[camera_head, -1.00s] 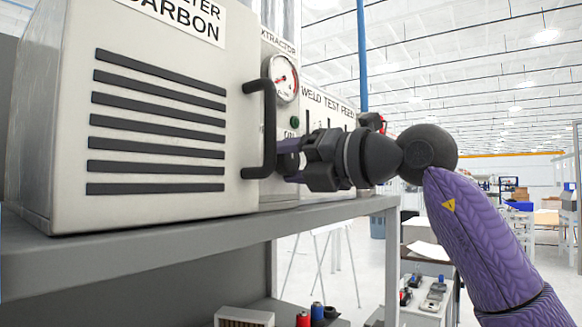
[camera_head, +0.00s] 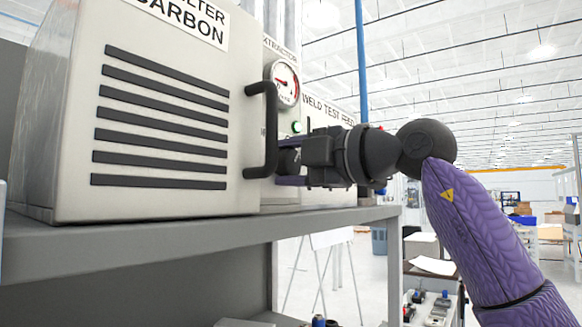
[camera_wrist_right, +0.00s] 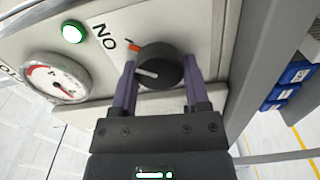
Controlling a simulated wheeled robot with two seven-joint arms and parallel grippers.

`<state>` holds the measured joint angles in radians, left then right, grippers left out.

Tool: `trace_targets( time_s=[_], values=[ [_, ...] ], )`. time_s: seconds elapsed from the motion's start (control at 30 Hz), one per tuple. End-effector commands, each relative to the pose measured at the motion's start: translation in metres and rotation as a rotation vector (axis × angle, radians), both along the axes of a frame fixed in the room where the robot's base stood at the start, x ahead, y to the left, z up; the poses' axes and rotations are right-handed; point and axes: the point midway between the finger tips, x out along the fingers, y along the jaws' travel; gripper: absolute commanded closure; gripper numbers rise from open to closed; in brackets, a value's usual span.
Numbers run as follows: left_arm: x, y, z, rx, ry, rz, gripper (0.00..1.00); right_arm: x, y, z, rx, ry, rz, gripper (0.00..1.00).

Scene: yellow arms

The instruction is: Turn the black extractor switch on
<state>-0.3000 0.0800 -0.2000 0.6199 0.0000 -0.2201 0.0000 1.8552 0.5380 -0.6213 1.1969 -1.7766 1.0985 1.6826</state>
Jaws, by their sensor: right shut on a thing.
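The black extractor switch (camera_wrist_right: 164,70) is a round knob with a white pointer line, on the pale extractor panel in the right wrist view. My right gripper (camera_wrist_right: 159,66) has one purple finger on each side of the knob and is shut on it. The pointer line faces left in that view, just below an orange mark (camera_wrist_right: 134,47) beside the "ON" lettering (camera_wrist_right: 103,38). A green lamp (camera_wrist_right: 74,33) glows by the lettering; it also shows in the head view (camera_head: 297,127). In the head view my right gripper (camera_head: 287,168) reaches the panel from the right and partly hides the switch. My left gripper is not in view.
A black handle (camera_head: 267,130) stands out from the vented carbon filter box (camera_head: 70,100), close to my right gripper. A pressure gauge (camera_head: 285,84) is above. The boxes stand on a grey shelf (camera_head: 150,250).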

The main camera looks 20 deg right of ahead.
Motion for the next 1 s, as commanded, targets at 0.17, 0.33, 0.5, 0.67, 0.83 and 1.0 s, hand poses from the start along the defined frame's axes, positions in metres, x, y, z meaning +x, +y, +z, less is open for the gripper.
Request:
trace_targets(
  time_s=[0.17, 0.33, 0.5, 0.67, 0.83, 1.0],
  values=[
    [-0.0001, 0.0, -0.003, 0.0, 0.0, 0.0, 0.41, -0.0003, -0.0006, 0.0008, 0.068, 0.049, -0.001, 0.99],
    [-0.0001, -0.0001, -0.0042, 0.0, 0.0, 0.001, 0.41, 0.0, -0.0006, 0.0009, 0.108, 0.082, -0.001, 0.99],
    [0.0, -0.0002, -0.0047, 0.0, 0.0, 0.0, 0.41, 0.0, -0.0005, 0.0011, 0.127, 0.097, -0.001, 0.99],
    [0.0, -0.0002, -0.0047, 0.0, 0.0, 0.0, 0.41, 0.0, -0.0005, 0.0011, 0.131, 0.101, -0.001, 0.99],
    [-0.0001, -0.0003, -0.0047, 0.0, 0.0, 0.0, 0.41, 0.0001, -0.0005, 0.0008, 0.131, 0.101, -0.001, 0.99],
    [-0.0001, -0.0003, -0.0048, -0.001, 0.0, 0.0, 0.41, 0.0002, -0.0004, 0.0007, 0.13, 0.102, -0.001, 0.21]
  ],
)
